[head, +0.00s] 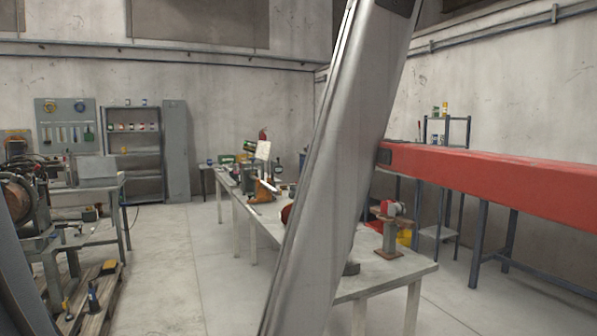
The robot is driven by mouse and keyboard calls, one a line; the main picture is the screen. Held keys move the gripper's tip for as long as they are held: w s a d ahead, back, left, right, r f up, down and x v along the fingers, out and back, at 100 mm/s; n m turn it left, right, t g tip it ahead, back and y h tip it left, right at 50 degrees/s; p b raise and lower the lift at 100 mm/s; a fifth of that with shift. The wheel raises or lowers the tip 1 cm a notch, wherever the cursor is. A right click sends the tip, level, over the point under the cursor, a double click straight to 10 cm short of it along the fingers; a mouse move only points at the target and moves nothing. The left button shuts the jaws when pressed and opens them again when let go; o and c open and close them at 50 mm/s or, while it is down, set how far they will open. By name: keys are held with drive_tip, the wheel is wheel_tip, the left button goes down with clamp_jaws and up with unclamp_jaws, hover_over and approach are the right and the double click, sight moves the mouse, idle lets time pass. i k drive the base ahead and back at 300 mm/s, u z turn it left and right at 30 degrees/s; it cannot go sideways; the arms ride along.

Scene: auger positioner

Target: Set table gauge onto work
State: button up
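I cannot single out the table gauge for certain. A long light-topped table (405,270) runs from the middle distance towards the right foreground. On its far part stands an orange-based item (263,191) with a pale upright plate (263,150) above it. On its near end stands a small red and brown device (390,231) on a pedestal. I cannot tell which thing is the work. A wide grey slanted post hides the table's middle. My gripper is not in view.
A red beam (490,183) crosses the right side above a dark-legged bench. At left are a cluttered bench (98,186) and a pallet (100,312) with tools on it. Shelves (134,163) and a locker (176,150) stand at the back. The floor (180,260) between is clear.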

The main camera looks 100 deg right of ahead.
sight(277, 169)
drive_tip(key=z, duration=3.2)
drive_tip(key=i, duration=0.5)
drive_tip(key=u, duration=0.5)
drive_tip(key=i, duration=3.4)
drive_tip(key=z, duration=0.3)
